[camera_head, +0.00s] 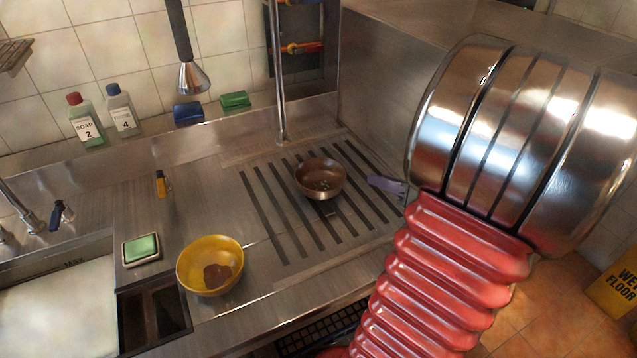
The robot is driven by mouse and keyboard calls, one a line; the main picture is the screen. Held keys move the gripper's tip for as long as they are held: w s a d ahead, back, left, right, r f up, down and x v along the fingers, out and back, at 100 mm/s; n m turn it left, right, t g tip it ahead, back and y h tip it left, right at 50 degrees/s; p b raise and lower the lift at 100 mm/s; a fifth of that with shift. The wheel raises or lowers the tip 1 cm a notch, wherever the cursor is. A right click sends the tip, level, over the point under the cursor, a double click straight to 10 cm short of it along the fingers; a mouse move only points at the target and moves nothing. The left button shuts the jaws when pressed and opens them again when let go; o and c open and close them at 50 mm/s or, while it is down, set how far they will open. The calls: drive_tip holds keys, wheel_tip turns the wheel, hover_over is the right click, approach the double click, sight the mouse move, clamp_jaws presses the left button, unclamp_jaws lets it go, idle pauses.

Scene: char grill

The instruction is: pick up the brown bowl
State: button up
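The brown bowl (320,190) stands upright on the dark-striped drainboard, in the middle of the camera_head view. It is metallic brown, and its inside looks empty apart from reflections. My arm, with red bellows and a shiny metal cylinder, fills the right side. A small grey-purple tip of my gripper (388,187) shows from behind the arm, just right of the bowl, with a small gap between them in the picture. The rest of the gripper is hidden, so I cannot tell whether it is open or shut.
A yellow bowl (197,279) with brown contents stands at the front left. A green sponge (141,248) lies near the sink (60,312). Two soap bottles (86,122) stand on the back ledge. A vertical metal pipe (276,80) rises behind the brown bowl.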

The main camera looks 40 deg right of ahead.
drive_tip(key=shift+w, duration=0.1)
drive_tip(key=shift+x, duration=4.25)
drive_tip(key=shift+a+x, duration=0.1)
drive_tip(key=shift+x, duration=1.2)
drive_tip(key=shift+a+x, duration=0.15)
drive_tip(key=shift+x, duration=1.15)
drive_tip(key=shift+c, duration=0.6)
clamp_jaws()
